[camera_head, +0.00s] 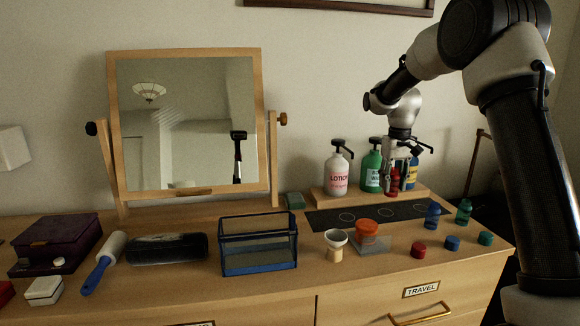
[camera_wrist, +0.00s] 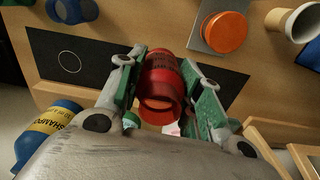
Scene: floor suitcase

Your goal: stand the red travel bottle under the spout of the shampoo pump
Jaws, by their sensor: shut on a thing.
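My gripper (camera_head: 399,166) is shut on the red travel bottle (camera_wrist: 160,82); in the wrist view the bottle sits between its two green-padded fingers (camera_wrist: 163,70). In the head view the red bottle (camera_head: 393,182) is partly hidden by the fingers. It is in front of the pump row, over the back edge of the black mat; whether it touches anything is unclear. The shampoo pump (camera_head: 412,174), blue with a yellow label, stands right behind my gripper and is partly hidden. In the wrist view the shampoo pump (camera_wrist: 47,130) is at lower left, apart from the bottle.
Lotion (camera_head: 338,172) and green (camera_head: 372,166) pumps share the wooden riser (camera_head: 330,203). The black mat (camera_head: 322,219) has ring marks. Blue (camera_head: 432,215) and green (camera_head: 464,212) bottles, several caps, an orange-lidded jar (camera_head: 367,227) and a funnel (camera_head: 336,240) stand in front.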

